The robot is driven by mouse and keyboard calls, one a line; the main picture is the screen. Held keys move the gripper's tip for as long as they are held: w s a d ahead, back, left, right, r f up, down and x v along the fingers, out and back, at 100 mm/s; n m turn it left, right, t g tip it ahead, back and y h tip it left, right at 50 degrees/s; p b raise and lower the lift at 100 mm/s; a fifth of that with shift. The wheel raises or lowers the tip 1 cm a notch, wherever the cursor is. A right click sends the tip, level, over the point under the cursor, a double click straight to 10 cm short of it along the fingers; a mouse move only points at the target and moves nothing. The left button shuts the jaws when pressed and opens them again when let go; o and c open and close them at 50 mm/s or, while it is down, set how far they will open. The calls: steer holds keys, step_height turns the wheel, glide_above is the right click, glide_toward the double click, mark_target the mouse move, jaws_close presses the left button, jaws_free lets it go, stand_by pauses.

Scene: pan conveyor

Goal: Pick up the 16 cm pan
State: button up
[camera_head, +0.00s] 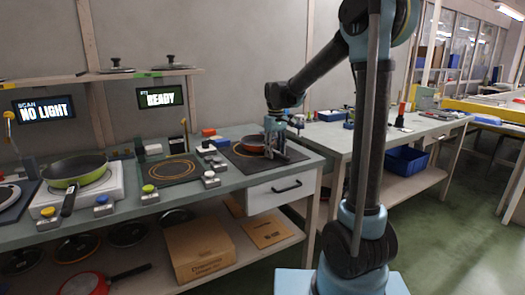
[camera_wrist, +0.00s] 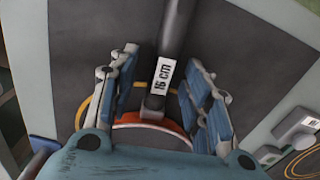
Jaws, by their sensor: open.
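The 16 cm pan is orange-red with a dark handle carrying a white "16 cm" label. In the head view the pan (camera_head: 250,143) sits on a dark mat at the right end of the left bench. In the wrist view its orange rim (camera_wrist: 150,128) shows at the bottom, partly hidden by my gripper body, and its handle runs upward. My gripper (camera_head: 275,152) is over the pan. In the wrist view my gripper (camera_wrist: 161,68) is open, with one blue finger on each side of the handle and visible gaps to it.
A green pan (camera_head: 75,169) stands on a white hob at left. Another dark mat (camera_head: 168,172) with ring markings is empty. Small button boxes (camera_head: 210,179) stand beside the mats. A drawer (camera_head: 280,192) is under the bench's right end. A cardboard box (camera_head: 198,250) and pans are below.

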steer(key=shift+f, duration=0.15)
jaws_close()
